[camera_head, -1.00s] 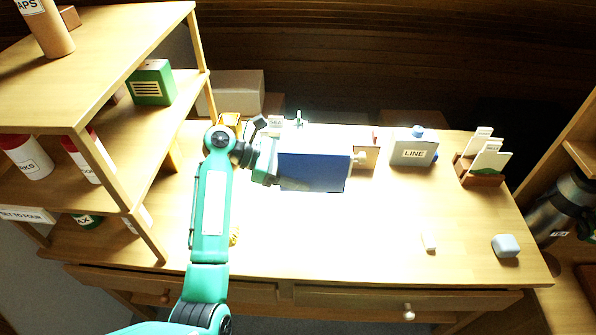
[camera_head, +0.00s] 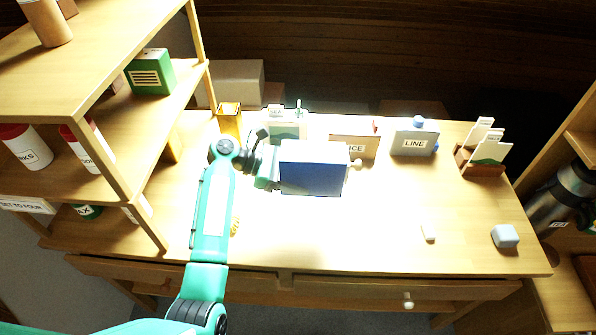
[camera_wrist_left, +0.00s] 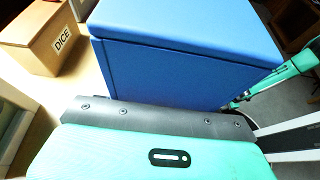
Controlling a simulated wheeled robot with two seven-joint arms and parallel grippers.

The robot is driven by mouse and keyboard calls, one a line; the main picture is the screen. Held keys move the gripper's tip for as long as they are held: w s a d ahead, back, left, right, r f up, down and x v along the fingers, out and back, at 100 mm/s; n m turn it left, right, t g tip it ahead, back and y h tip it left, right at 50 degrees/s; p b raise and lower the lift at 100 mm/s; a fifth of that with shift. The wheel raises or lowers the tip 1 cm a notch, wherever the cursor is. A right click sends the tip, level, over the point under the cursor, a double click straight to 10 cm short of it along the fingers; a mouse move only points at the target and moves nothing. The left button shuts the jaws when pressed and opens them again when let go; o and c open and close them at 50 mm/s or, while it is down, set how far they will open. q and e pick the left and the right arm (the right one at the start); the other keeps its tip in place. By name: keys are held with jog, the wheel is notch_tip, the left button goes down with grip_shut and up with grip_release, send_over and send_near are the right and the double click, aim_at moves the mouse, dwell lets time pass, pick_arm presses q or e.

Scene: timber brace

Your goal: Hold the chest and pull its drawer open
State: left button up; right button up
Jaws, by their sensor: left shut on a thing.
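The blue chest (camera_head: 312,178) is in the middle of the head view, with its pale top and blue near side showing. A small pale knob (camera_head: 357,163) sticks out on its right. My left gripper (camera_head: 272,170) is shut on the chest's left end. In the left wrist view the chest (camera_wrist_left: 180,65) fills the upper middle, close against the gripper's dark edge (camera_wrist_left: 155,117); the fingertips are hidden. The drawer's front face is turned away, and I cannot tell whether the chest touches the table. My right gripper is not seen; a teal arm part shows at the wrist view's right.
The DICE box (camera_wrist_left: 55,42) stands behind the chest. The grey LINE box (camera_head: 413,143) and a card holder (camera_head: 478,166) stand to the right. A yellow container (camera_head: 229,120) is behind my left arm. A wooden shelf (camera_head: 180,103) bounds the left. The front table middle is clear.

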pick_arm(q)
send_over(298, 215)
jog(key=shift+f, duration=2.8)
jog(key=shift+f+b, duration=1.55)
jog(key=shift+f, duration=2.7)
jog(key=o, duration=1.3)
